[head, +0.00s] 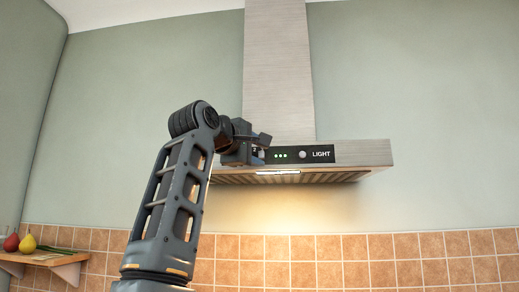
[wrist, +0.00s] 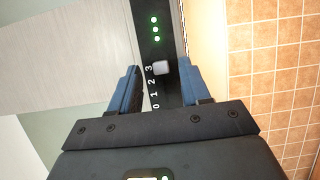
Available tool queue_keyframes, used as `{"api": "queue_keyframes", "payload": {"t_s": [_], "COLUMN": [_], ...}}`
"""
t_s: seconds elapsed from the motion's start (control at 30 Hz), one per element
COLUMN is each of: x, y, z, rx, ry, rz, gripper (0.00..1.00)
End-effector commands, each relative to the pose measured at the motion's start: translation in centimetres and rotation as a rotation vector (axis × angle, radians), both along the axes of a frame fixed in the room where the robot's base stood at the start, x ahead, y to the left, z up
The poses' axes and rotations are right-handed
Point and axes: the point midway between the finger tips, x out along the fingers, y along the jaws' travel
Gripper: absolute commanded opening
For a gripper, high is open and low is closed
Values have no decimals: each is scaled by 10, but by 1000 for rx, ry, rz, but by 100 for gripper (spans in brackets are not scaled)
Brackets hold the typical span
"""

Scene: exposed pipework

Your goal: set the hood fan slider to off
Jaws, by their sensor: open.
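The range hood (head: 360,153) is on the wall, with a black control strip along its front. In the wrist view the strip (wrist: 170,92) carries the marks 0, 1, 2 and 3. The pale fan slider knob (wrist: 160,67) sits beside the 3. My gripper (wrist: 157,68) is open, with one blue finger on each side of the strip and the knob between the fingertips. I cannot tell whether a finger touches the knob. In the head view my gripper (head: 263,146) is at the left part of the strip and hides the slider.
Three green lights (head: 281,155), a round knob (head: 302,155) and the LIGHT label lie to the right on the strip. The hood lamp (head: 278,172) is lit. A wooden shelf (head: 45,260) with fruit is low at left. Open wall surrounds the hood.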

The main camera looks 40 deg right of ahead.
Motion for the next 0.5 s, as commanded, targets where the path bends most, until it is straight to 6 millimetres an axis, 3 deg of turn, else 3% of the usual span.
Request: {"api": "queue_keyframes", "payload": {"t_s": [0.2, 0.5], "x": [6, 7], "y": [-20, -23], "z": [1, -1], "rx": [-2, -1], "ry": [1, 1], "rz": [0, 1], "gripper": [47, 47]}}
